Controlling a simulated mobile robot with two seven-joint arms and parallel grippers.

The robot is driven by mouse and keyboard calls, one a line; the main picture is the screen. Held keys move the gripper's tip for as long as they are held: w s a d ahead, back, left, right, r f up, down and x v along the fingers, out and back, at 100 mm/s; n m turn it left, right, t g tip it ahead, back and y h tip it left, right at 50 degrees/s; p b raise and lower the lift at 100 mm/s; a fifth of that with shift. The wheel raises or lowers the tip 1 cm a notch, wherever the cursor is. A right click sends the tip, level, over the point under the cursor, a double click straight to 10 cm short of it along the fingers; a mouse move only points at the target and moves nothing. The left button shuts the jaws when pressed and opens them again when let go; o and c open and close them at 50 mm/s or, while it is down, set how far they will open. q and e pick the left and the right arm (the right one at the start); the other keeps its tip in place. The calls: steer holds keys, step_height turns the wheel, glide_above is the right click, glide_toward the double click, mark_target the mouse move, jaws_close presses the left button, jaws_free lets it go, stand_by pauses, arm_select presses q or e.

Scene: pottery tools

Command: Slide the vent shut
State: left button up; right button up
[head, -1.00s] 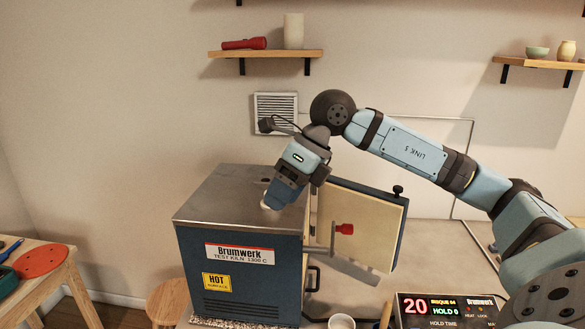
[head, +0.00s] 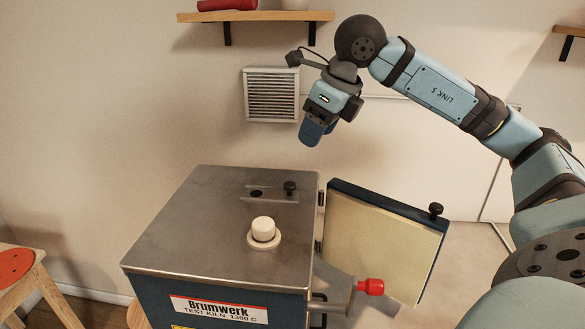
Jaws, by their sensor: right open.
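The kiln (head: 190,235) has a grey metal top. Near its back edge is the vent: a flat slide plate with a black knob (head: 290,187), and a dark round hole (head: 256,194) to the left of the knob. The hole is uncovered. A white plug (head: 263,229) sits upright in a pale ring on the top, in front of the vent. My right gripper (head: 311,140) is empty, above and behind the kiln top, pointing down, clear of the knob and the plug. Its fingers are seen edge-on. My left gripper is not in view.
The kiln door (head: 385,240) stands open to the right, with a black knob on its upper corner. A red-tipped handle (head: 370,287) sticks out below it. A wall grille (head: 271,95) and a shelf (head: 256,16) are behind. The space above the kiln top is clear.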

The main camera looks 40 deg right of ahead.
mark_target(290, 184)
steer(key=p+x, duration=0.1)
steer(key=x, duration=1.1)
steer(key=shift+w+p, duration=0.1)
steer(key=shift+p, duration=0.2)
steer(key=shift+w+a+f, duration=0.1)
steer(key=shift+w+f, duration=0.2)
steer(key=shift+f, duration=0.4)
